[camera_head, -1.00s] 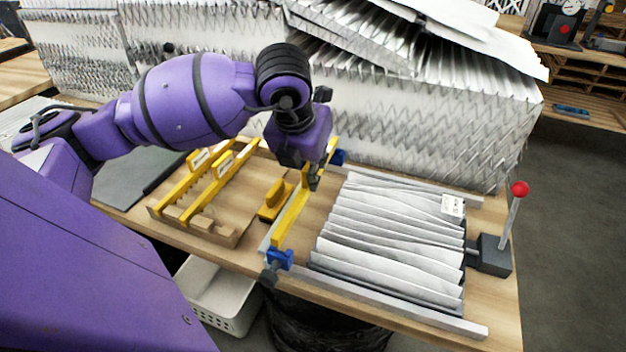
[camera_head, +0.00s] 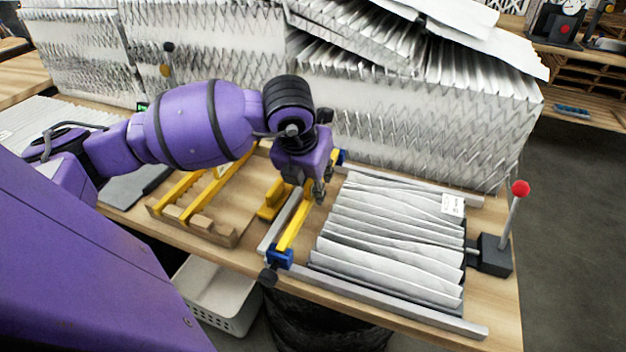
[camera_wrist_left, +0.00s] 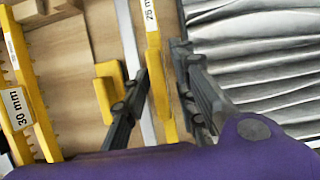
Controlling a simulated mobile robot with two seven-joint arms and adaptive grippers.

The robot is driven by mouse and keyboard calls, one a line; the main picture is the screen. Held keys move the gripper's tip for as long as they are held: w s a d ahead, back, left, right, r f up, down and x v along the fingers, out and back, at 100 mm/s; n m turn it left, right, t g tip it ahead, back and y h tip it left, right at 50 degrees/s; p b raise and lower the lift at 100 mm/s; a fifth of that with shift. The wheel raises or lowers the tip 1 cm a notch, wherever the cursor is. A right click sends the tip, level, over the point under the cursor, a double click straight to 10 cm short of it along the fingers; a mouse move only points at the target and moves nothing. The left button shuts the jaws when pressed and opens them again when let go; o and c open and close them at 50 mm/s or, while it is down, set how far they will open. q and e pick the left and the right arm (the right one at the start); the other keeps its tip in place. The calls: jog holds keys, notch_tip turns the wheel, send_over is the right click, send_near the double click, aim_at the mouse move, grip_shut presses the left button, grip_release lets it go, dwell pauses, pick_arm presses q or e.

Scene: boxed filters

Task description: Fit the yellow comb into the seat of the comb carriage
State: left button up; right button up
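The yellow comb (camera_head: 292,232) lies low along the comb carriage, between its blue end blocks (camera_head: 280,258). It looks down in the seat, but the far end is partly hidden by my wrist, so full seating cannot be told. In the left wrist view the comb (camera_wrist_left: 153,40), labelled 25 mm, runs between my fingers. My left gripper (camera_head: 322,196) is at the middle of the comb. Its fingers (camera_wrist_left: 163,85) stand apart, one on each side of the comb, with a gap clearest on the right. My right gripper is not in view.
A wooden rack (camera_head: 222,238) holding other yellow combs stands at left. A yellow block (camera_head: 271,206) lies beside the carriage. Pleated filter material (camera_head: 385,245) fills the right, with a red-knobbed lever (camera_head: 520,188) beyond. A tall pleated stack (camera_head: 420,120) stands behind.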

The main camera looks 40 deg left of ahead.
pick_arm(q)
jog(key=shift+r, duration=0.15)
jog(key=shift+r, duration=0.3)
jog(key=v, duration=1.1)
jog(key=shift+s+r, duration=0.25)
jog(key=shift+s, duration=0.05)
jog(key=shift+s+f, duration=0.1)
